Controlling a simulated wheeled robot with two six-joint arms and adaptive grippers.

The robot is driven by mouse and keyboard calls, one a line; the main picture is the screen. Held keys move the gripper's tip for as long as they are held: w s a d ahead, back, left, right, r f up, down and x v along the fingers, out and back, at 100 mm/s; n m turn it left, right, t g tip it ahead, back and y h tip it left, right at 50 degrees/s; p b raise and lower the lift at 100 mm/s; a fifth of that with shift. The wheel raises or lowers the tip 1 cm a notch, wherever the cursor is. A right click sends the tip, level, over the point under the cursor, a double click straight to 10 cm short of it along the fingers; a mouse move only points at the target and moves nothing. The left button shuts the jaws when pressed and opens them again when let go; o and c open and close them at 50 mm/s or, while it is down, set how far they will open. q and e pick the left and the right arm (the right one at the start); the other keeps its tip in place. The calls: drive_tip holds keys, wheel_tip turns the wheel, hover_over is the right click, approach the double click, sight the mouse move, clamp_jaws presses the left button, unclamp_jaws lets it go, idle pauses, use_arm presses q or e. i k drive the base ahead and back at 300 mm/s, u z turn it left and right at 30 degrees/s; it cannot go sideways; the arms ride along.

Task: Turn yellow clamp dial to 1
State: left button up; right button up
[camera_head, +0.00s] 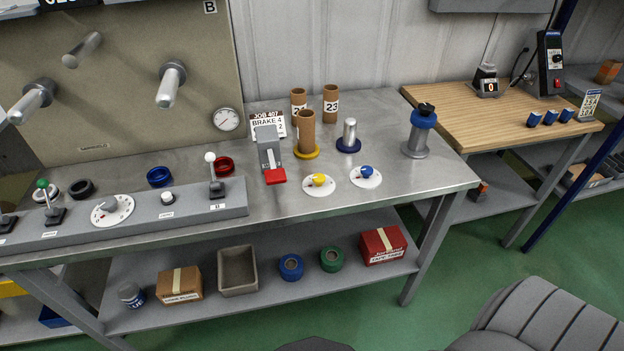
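The yellow clamp dial (319,180) is a small yellow knob on a round white plate (318,191) near the front of the metal bench. The marks on its plate are too small to read, so I cannot tell its setting. A blue dial (367,171) on a similar white plate sits just to its right. Behind the yellow dial, a brown tube (306,132) stands upright on a yellow ring base (307,153). Neither of my grippers is in view.
A red-tipped grey lever unit (271,160) stands left of the yellow dial, before a "JOB 407 BRAKE 4" card (266,122). A grey control strip (140,216) with levers runs along the left front. A blue-topped grey spool stand (419,134) is at right.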

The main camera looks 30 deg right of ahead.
sight(318, 178)
drive_tip(key=u, duration=0.05)
drive_tip(key=k, duration=1)
drive_tip(key=z, duration=1.2)
drive_tip(key=i, duration=0.8)
drive_tip(key=z, duration=0.75)
